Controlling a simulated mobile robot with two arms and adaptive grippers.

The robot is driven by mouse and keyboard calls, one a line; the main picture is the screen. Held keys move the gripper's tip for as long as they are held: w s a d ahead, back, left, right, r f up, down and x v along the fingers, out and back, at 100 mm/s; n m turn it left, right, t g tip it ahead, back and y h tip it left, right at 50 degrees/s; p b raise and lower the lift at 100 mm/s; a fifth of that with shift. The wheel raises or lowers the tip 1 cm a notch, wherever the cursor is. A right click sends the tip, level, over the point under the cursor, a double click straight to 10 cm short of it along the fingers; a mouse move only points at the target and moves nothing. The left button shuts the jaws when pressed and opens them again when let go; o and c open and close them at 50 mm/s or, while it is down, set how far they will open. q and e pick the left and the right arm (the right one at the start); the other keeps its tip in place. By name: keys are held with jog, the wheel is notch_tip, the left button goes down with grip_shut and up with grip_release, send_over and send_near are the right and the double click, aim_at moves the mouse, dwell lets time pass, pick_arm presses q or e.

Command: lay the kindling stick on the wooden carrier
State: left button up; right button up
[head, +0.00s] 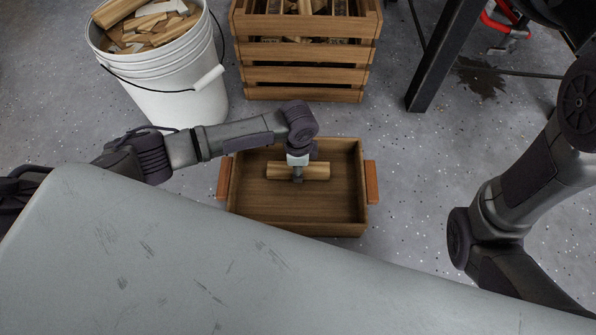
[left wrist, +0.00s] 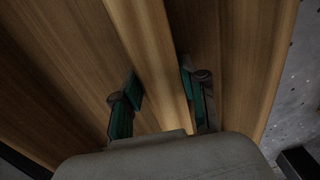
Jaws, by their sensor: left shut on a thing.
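The wooden carrier (head: 298,208) is a shallow brown tray with an orange-brown handle at each side, on the floor in the middle of the head view. The kindling stick (head: 316,171) is pale wood and lies crosswise within the carrier's outline, toward its far side. My left gripper (head: 297,178) is over the stick's middle and shut on it. In the left wrist view the green-padded fingers of the left gripper (left wrist: 160,95) stand on both sides of the stick (left wrist: 150,40), with the carrier's floor (left wrist: 60,60) below. Whether the stick touches that floor I cannot tell. My right gripper is out of view.
A white bucket (head: 178,95) full of wood pieces stands at the back left. A slatted crate (head: 303,75) with more wood stands behind the carrier. A dark metal leg (head: 437,60) is at the back right. Speckled floor (head: 410,170) is clear right of the carrier.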

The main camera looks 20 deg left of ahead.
pick_arm(q)
jog(key=shift+f, duration=0.1)
jog(key=o, duration=1.1)
jog(key=shift+o, duration=0.2)
